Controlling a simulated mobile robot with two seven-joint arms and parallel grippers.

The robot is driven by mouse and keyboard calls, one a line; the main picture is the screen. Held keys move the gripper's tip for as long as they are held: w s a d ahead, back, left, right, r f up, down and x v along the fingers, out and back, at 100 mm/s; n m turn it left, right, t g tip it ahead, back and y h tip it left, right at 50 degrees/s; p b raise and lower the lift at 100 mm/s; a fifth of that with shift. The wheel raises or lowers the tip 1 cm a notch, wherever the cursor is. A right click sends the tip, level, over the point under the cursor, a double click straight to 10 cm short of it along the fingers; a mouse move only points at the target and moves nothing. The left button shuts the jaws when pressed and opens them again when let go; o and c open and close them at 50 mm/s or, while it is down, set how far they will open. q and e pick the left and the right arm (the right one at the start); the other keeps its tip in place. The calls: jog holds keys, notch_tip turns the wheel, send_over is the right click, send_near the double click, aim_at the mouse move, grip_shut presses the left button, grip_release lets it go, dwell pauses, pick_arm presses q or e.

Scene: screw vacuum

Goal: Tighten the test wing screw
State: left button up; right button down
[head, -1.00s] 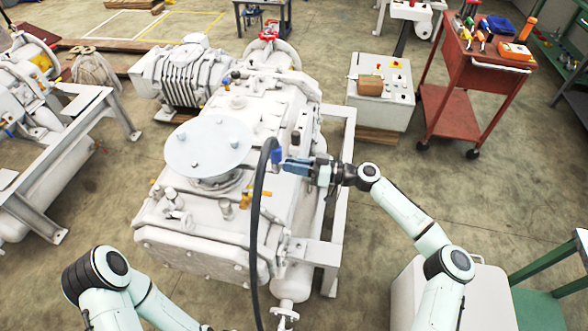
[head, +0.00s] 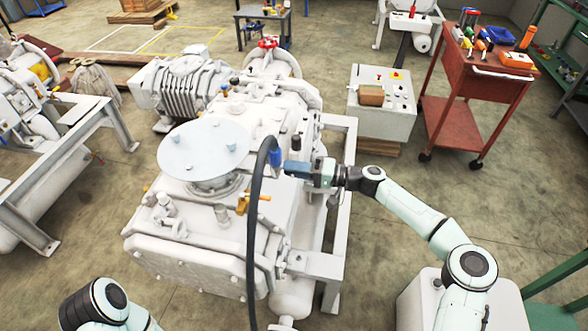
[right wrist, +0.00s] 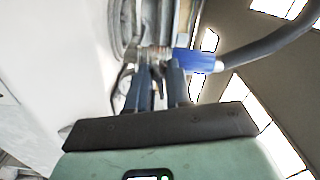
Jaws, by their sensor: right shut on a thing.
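The white vacuum pump (head: 190,240) fills the middle of the head view. A black hose (head: 254,215) with a blue sleeve (head: 276,157) arches over its right side. My right gripper (head: 288,168) reaches in from the right, just beside the sleeve. In the right wrist view its two dark fingers (right wrist: 158,82) are closed at a small metallic fitting (right wrist: 152,54) beside the blue sleeve (right wrist: 195,61). The wing screw is too small and covered by the fingers to make out clearly. Only links of my left arm show at the bottom left; its gripper is out of view.
A round grey flange plate (head: 203,148) tops the pump. A yellow-handled valve (head: 244,200) sits in front of the gripper. A control box (head: 383,108) and a red tool cart (head: 470,85) stand at the right.

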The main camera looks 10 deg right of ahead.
jog(key=m+p, duration=0.1)
jog(key=m, duration=0.3)
jog(key=shift+m, duration=0.3)
pick_arm(q)
jog(key=r, duration=0.1)
jog(key=w+r+p, duration=0.1)
jog(key=r, duration=0.1)
jog(key=shift+w, duration=0.2)
pick_arm(e)
jog(key=m, duration=0.4)
pick_arm(q)
jog(key=shift+p, duration=0.3)
pick_arm(e)
jog(key=shift+d+m, duration=0.1)
jog(key=shift+m, duration=0.2)
jog(key=c, duration=1.3)
grip_release()
jog(key=shift+s+d+f, duration=0.1)
pick_arm(q)
jog(key=shift+s+f+b, duration=0.25)
jog(key=shift+f+b, duration=0.15)
jog(key=shift+f, duration=0.05)
jog(key=shift+s+f+b, duration=0.2)
jog(key=shift+f+b, duration=0.2)
jog(key=shift+f, duration=0.05)
pick_arm(e)
jog(key=v, duration=1.3)
jog(key=shift+d, duration=0.15)
